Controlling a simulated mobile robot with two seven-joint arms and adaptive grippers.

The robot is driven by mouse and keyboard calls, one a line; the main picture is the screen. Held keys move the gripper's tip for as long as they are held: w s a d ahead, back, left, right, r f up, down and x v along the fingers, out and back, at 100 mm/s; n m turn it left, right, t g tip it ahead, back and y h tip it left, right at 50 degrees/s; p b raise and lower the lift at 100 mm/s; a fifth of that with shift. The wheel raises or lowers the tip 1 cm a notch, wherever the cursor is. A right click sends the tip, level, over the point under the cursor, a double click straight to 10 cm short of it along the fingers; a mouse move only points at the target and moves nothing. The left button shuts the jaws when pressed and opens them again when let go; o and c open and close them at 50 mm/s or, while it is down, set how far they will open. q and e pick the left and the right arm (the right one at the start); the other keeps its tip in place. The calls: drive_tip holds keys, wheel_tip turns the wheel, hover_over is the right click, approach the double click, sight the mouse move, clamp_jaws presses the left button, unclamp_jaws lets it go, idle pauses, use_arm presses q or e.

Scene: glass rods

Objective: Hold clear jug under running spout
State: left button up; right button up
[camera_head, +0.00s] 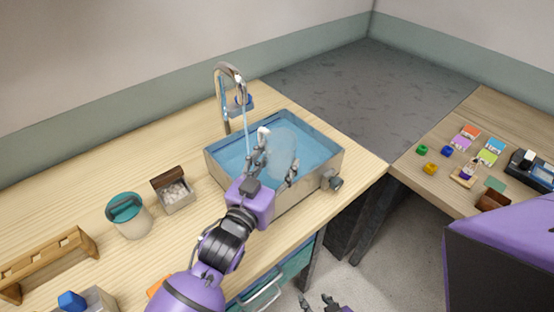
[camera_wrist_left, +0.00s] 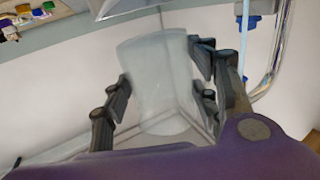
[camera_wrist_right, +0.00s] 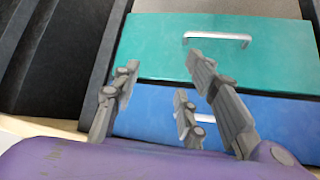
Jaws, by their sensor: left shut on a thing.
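The clear jug (camera_head: 283,145) is a pale see-through vessel over the sink basin. My left gripper (camera_head: 274,155) is shut on it. In the left wrist view the jug (camera_wrist_left: 158,75) stands between the fingers (camera_wrist_left: 162,92). The curved metal spout (camera_head: 229,69) rises behind the sink, and a thin blue water stream (camera_head: 246,130) falls from it. The stream shows to the left of the jug in the head view and to its right in the left wrist view, apart from it. My right gripper (camera_wrist_right: 165,82) is open and empty, low in front of the drawers.
The sink (camera_head: 214,169) holds blue water and has a knob (camera_head: 333,181) on its front. A teal-lidded canister (camera_head: 129,216), a small box (camera_head: 174,193) and a wooden rack (camera_head: 48,262) stand left. Teal (camera_wrist_right: 150,50) and blue (camera_wrist_right: 270,115) drawers are below.

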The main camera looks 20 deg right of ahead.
use_arm(q)
drive_tip(key=shift+d, duration=0.45)
drive_tip(key=shift+w+a+f, duration=0.15)
drive_tip(key=shift+w+f, duration=0.1)
drive_tip(key=shift+w, duration=0.25)
drive_tip(key=w+a+b, duration=0.3)
drive_tip(key=w+a, duration=0.2)
drive_tip(key=w, duration=0.9)
drive_tip(key=shift+f+b, duration=0.25)
drive_tip(key=shift+b, duration=0.1)
use_arm(e)
drive_tip(key=shift+s+d+f, duration=0.15)
drive_tip(key=shift+s+f, duration=0.2)
drive_tip(key=shift+f, duration=0.25)
drive_tip(key=shift+s+d+f, duration=0.2)
drive_tip(key=shift+s+f, duration=0.2)
drive_tip(key=shift+f, duration=0.25)
drive_tip(key=shift+s+d+f, duration=0.15)
drive_tip(key=shift+s+f, duration=0.2)
drive_tip(key=shift+f, duration=0.25)
drive_tip(key=shift+a, duration=0.3)
drive_tip(key=shift+d, duration=0.25)
drive_tip(key=shift+w+a, duration=0.1)
drive_tip(key=shift+a, duration=0.1)
drive_tip(key=shift+d, duration=0.15)
